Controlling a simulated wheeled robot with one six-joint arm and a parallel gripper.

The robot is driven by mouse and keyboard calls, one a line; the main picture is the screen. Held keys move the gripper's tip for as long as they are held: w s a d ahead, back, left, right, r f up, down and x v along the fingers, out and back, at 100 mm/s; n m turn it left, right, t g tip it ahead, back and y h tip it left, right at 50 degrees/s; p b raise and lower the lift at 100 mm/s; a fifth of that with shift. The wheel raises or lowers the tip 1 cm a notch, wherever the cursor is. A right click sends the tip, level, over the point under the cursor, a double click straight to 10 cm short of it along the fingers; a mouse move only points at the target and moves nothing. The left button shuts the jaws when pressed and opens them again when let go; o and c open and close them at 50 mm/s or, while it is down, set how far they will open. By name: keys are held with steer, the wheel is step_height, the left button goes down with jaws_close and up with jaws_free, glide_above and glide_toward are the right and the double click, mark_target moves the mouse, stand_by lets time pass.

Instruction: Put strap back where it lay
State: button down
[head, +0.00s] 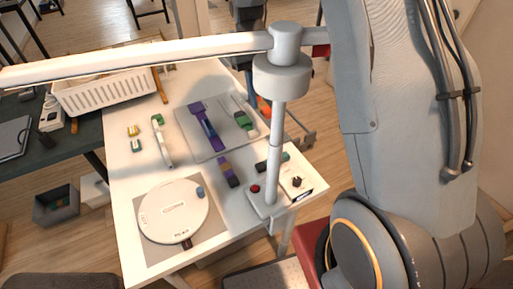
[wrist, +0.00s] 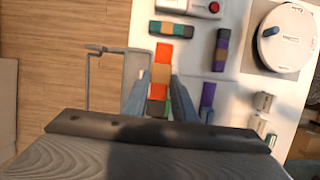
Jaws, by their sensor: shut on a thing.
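In the head view an orange piece (head: 264,107), likely this strap's end, shows beyond the grey post; most of my gripper is hidden there. The strap is over or near the right edge of a grey mat (head: 183,114). On the mat lie a purple strap (head: 207,128), also seen in the wrist view (wrist: 207,97), and a green strap (head: 243,121). I cannot tell the held strap's height above the mat.
A grey post (head: 276,140) with a long arm (head: 150,53) crosses the table's right side. Its base has a red button (head: 255,188). A round white disc (head: 174,210), a purple-brown strap (head: 228,172), a dark teal strap (head: 272,162) and a white basket (head: 105,93) stand around.

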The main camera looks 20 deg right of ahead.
mark_target(263, 115)
steer(key=s+n+t+h, duration=0.1)
steer(key=n, duration=0.4)
steer(key=s+f+n+t+h, duration=0.1)
steer(key=s+n, duration=0.1)
steer(key=n, duration=0.3)
steer(key=s+f+n+t, duration=0.1)
steer(key=s+n, duration=0.1)
steer(key=n, duration=0.2)
steer(key=shift+s+a+f+n+h, duration=0.1)
steer(key=shift+s+a+n+h, duration=0.15)
steer(key=shift+a+n+h, duration=0.15)
steer(key=shift+s+a+f+n+t+p, duration=0.15)
steer(key=shift+f+n, duration=0.4)
steer(key=shift+f, duration=1.2)
steer(key=shift+s+a+f+n+t+p, duration=0.1)
steer(key=shift+s+f+n+t+p, duration=0.3)
steer(key=shift+f, duration=1.35)
steer(key=shift+w+a+f+n+t+p, duration=0.1)
steer(key=shift+f+n, duration=0.55)
steer(key=shift+f, duration=1.1)
steer(key=shift+f+b, duration=0.3)
steer(key=c, duration=1.9)
jaws_free()
steer(key=shift+f, duration=0.1)
steer(key=o, duration=0.4)
steer(key=shift+o, duration=0.2)
